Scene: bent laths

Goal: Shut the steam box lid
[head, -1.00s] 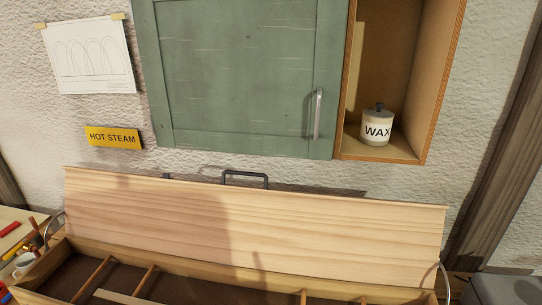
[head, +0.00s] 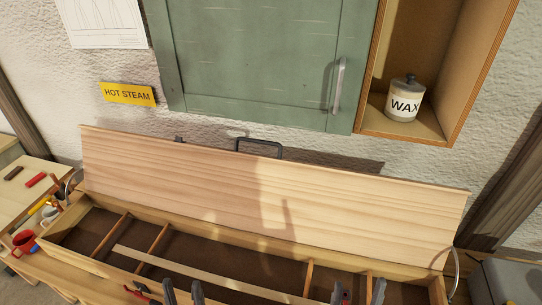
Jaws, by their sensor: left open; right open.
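The steam box lid (head: 270,195) is a long pale wooden panel. It stands open, raised along the back of the steam box (head: 75,212) and leaning toward the wall. A dark handle (head: 259,147) shows above its top edge. The box interior is uncovered, with wooden crosspieces and a long pale lath (head: 190,270) lying across them. My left gripper (head: 183,287) and my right gripper (head: 359,291) show only as fingertips at the bottom edge, over the front part of the box. Both are open and empty, apart from the lid.
A green cabinet (head: 255,60) hangs above the lid, with an open shelf holding a wax jar (head: 405,100). A yellow hot steam sign (head: 128,94) is on the wall.

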